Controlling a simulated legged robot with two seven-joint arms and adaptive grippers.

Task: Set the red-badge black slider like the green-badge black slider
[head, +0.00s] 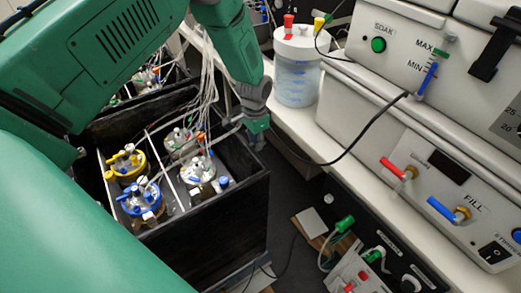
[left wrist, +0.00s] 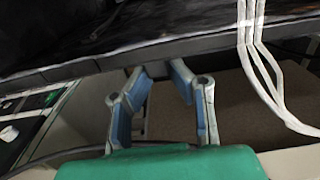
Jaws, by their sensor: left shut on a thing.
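My left gripper (head: 256,130) points down beside the right corner of the open black box (head: 225,235). In the left wrist view its two fingers (left wrist: 160,75) stand apart with blue pads facing each other. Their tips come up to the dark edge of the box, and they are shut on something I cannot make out. I cannot pick out a black slider with a red badge or one with a green badge. My right gripper is not in view.
The box holds bottles with yellow (head: 126,162) and blue (head: 141,198) caps. White tubes (left wrist: 265,75) hang near the gripper. A white-lidded container (head: 297,75) stands on the bench. Machines with red (head: 394,168) and blue (head: 442,210) levers fill the right. A black cable (head: 350,145) crosses there.

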